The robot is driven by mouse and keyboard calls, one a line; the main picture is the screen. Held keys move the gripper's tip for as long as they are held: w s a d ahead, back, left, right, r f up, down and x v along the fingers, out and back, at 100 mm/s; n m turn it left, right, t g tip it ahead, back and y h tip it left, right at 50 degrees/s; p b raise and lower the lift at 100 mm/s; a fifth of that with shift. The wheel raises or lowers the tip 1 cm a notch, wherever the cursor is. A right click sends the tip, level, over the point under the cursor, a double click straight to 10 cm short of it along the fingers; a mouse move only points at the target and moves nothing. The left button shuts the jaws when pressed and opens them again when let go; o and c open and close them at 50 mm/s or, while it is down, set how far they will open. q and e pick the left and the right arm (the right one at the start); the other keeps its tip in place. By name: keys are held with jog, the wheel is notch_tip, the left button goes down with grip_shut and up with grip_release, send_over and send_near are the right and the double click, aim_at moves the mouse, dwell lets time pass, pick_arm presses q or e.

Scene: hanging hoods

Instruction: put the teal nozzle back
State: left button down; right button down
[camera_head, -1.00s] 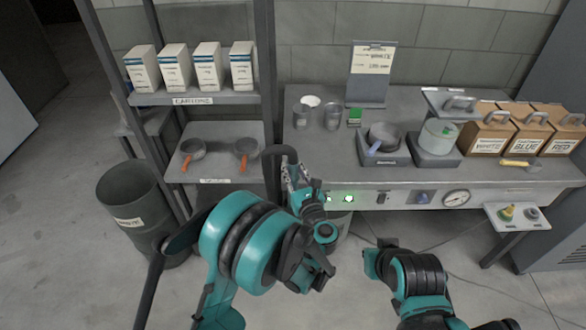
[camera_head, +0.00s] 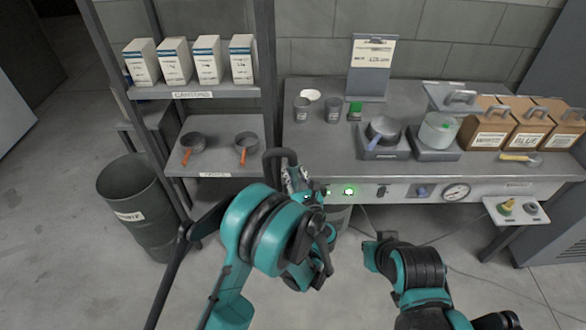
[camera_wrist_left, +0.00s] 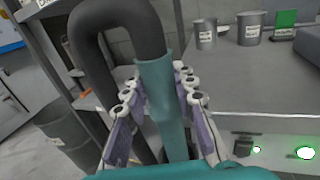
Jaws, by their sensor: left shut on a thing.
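The teal nozzle (camera_wrist_left: 160,90) is an upright tube in the middle of the left wrist view, next to a thick dark hose (camera_wrist_left: 88,40) that bends over in an arch. My left gripper (camera_wrist_left: 160,100) is shut on the nozzle, with a padded finger on each side. In the head view my left gripper (camera_head: 296,180) is at the front left edge of the bench, and the dark hose arch (camera_head: 279,158) shows just beside it. The nozzle's lower end is hidden. My right arm shows at the lower right, but its fingers do not.
A shelf rack (camera_head: 215,167) with cartons and pans stands left, beside a dark bin (camera_head: 130,215). A small side tray (camera_head: 520,220) is at the right.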

pick_arm(q)
jog(key=shift+f, duration=0.45)
jog(key=c, duration=1.1)
grip_release()
jog(key=shift+c, duration=0.2)
notch_tip(320, 180, up, 10)
jog(key=shift+f, duration=0.1)
